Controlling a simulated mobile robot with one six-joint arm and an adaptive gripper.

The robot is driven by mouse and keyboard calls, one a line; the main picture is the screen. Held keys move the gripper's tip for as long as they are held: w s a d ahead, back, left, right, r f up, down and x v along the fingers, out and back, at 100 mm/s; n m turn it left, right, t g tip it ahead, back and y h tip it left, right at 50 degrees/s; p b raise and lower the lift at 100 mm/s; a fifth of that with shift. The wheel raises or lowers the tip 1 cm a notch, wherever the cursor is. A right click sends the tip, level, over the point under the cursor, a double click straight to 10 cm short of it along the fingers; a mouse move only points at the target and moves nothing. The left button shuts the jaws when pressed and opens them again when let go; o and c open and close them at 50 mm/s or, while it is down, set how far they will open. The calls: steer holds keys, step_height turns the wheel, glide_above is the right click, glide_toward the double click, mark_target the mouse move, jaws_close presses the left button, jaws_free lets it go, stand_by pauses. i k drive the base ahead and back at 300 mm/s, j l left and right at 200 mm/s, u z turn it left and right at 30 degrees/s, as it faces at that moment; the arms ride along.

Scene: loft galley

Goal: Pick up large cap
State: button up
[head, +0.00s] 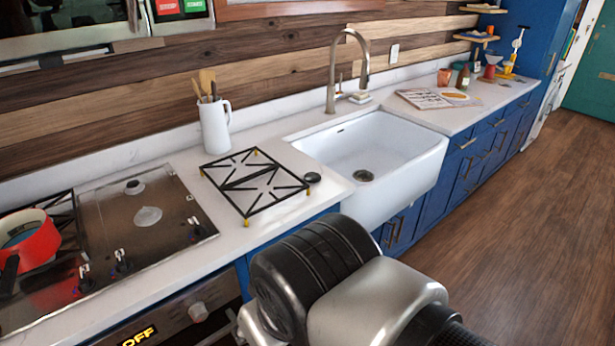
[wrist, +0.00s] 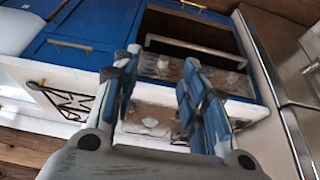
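A dark round cap (head: 313,177) lies flat on the white counter, just right of the black burner grate (head: 256,181) and left of the sink. I take it to be the large cap; I cannot make it out clearly in the wrist view. The grate also shows at the left of the wrist view (wrist: 62,100). My gripper (wrist: 162,58) is open, with its two fingers apart and nothing between them. The cooktop and oven front show behind the fingers. In the head view my arm fills the lower middle and the fingers are not visible.
The cooktop (head: 105,240) with a red pan (head: 36,240) is at the left. A white pitcher of utensils (head: 214,125) stands behind the grate. The white sink (head: 400,160) with a tall faucet (head: 333,75) is to the right. The wood floor (head: 510,240) is clear.

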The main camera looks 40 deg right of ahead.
mark_target(313, 177)
steer(key=i+l+z, duration=0.3)
steer(key=i+l, duration=0.3)
steer(key=l, duration=0.15)
steer(key=i+l+z, duration=0.3)
steer(key=i+l, duration=0.3)
steer(key=i, duration=0.05)
